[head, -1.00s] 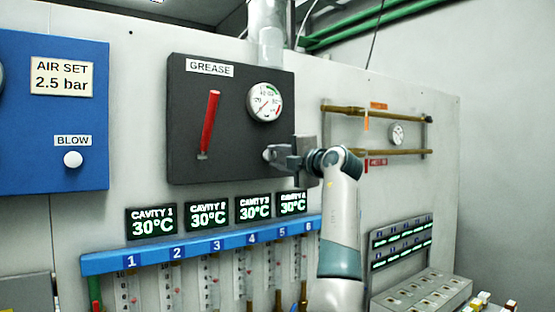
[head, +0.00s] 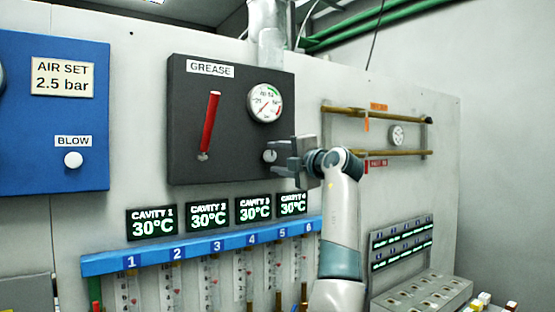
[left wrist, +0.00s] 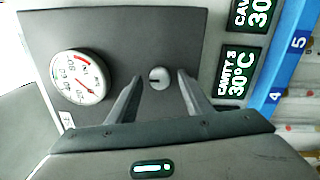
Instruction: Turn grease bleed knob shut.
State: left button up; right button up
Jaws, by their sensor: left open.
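The grease bleed knob (head: 270,155) is a small round light knob low on the right of the dark GREASE panel (head: 225,155). In the left wrist view the knob (left wrist: 159,78) shows a dark mark across its face. My left gripper (head: 276,157) is open and empty at the knob, coming from the right. In the left wrist view its two fingertips (left wrist: 160,81) stand on either side of the knob, with gaps; whether they reach around it I cannot tell. My right gripper is not in view.
A round gauge (head: 265,102) sits above the knob, and a red lever (head: 210,122) to its left. Cavity displays (head: 208,214) and a blue numbered rail (head: 190,248) lie below. Brass pipes (head: 375,153) run on the wall to the right.

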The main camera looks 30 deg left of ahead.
pick_arm(q)
jog(key=shift+s+d+f+b, duration=0.1)
jog(key=shift+s+d+b, duration=0.1)
jog(key=shift+d+b, duration=0.25)
jog(key=b+v, duration=0.6)
jog(key=v, duration=1)
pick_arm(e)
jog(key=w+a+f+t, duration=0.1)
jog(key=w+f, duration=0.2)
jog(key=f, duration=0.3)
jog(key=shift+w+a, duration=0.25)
pick_arm(q)
jog(key=shift+d, duration=0.15)
